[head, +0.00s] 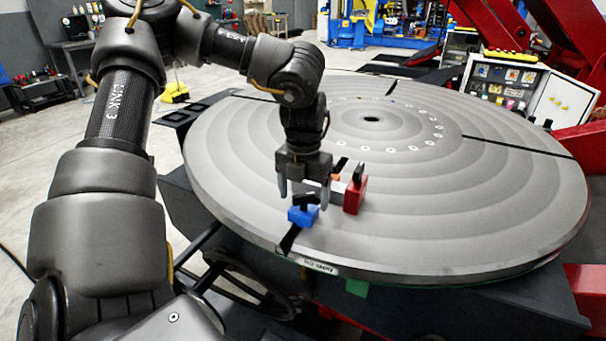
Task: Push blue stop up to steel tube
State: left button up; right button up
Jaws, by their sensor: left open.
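The blue stop (303,215), with a black knob on top, sits near the front edge of the round grey turntable (430,225). The steel tube (338,192) lies just behind it and to its right, partly hidden by my gripper. A red block (354,196) with a black knob stands at the tube's right side. My left gripper (304,195) points down over the blue stop and the tube's left end. Its fingers are apart, and I cannot tell whether they touch the stop. My right gripper is not in view.
Dark slots cross the turntable, one (290,238) running to the front edge beside the blue stop. A control box (505,85) and red machine arms stand behind at the right. The rest of the turntable top is clear.

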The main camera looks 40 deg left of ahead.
pick_arm(q)
notch_tip(320, 180, down, 2)
jog(key=shift+f, duration=0.35)
jog(key=c, duration=1.5)
jog(key=shift+w, duration=0.25)
jog(key=shift+w+a, duration=0.2)
jog(key=shift+w, duration=0.3)
jog(key=shift+w+a, duration=0.1)
jog(key=shift+w, duration=0.1)
jog(key=shift+w+a, duration=0.1)
jog(key=shift+w, duration=0.3)
jog(key=shift+w+a, duration=0.15)
jog(key=shift+w, duration=0.3)
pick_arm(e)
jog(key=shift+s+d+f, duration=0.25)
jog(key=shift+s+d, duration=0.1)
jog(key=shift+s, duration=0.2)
